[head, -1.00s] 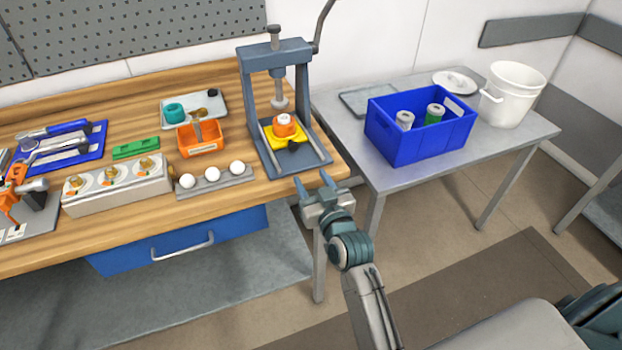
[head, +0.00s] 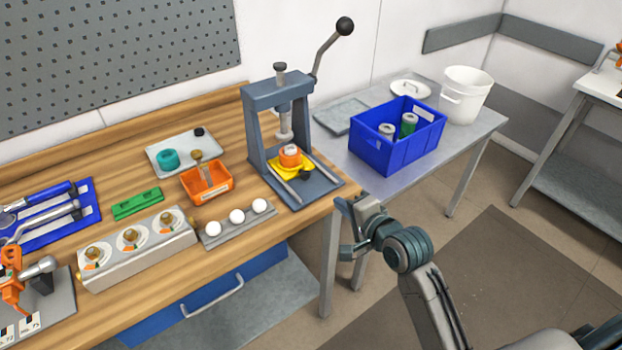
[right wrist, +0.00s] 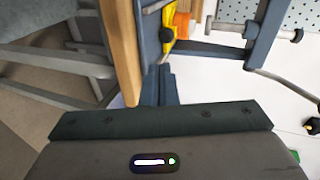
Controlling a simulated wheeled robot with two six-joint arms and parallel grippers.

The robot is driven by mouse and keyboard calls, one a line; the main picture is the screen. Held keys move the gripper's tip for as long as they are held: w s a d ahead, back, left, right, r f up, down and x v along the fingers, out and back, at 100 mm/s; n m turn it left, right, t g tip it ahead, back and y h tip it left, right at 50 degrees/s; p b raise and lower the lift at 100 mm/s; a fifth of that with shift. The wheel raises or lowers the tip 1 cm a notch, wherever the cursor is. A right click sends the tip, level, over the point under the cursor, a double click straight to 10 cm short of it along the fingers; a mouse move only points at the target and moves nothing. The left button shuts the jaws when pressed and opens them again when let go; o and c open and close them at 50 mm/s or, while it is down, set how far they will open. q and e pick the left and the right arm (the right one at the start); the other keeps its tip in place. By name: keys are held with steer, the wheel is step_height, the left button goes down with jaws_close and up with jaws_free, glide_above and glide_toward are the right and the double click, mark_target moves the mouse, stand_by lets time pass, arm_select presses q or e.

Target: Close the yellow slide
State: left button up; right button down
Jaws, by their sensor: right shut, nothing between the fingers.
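The yellow slide (head: 279,169) lies on the base of the blue-grey press (head: 258,100), below the ram. An orange piece with a pale top (head: 290,156) sits on it, and a black knob (head: 306,174) is at its front. My right gripper (head: 343,207) is shut and empty, just off the bench's right end, in front of the press base and apart from the slide. In the right wrist view its closed fingers (right wrist: 160,80) point toward the yellow slide (right wrist: 168,44). My left gripper is not in view.
A wooden bench (head: 135,282) carries an orange bin (head: 212,192), a rack of white balls (head: 236,217) and a three-dial box (head: 136,255). A blue crate (head: 395,150) stands on the metal table to the right. The press's lever (head: 325,50) rises up and right.

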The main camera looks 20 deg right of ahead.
steer(key=m+p, duration=0.1)
glide_toward(306, 174)
steer(key=p+x, duration=0.1)
steer(key=x, duration=0.2)
steer(key=f+p+x, duration=0.1)
steer(key=x, duration=0.1)
steer(key=shift+w+f, duration=0.2)
steer(key=shift+f, duration=0.1)
steer(key=shift+w+a, duration=0.1)
steer(key=shift+w, duration=0.35)
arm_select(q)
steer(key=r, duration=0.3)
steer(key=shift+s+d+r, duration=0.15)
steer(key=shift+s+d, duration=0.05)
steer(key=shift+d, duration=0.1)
arm_select(e)
steer(key=shift+w+a+r+p, duration=0.1)
steer(key=shift+w+a+p, duration=0.15)
steer(key=shift+w, duration=0.4)
steer(key=shift+w+a+p, duration=0.15)
steer(key=shift+w+a, duration=0.1)
steer(key=shift+w, duration=0.45)
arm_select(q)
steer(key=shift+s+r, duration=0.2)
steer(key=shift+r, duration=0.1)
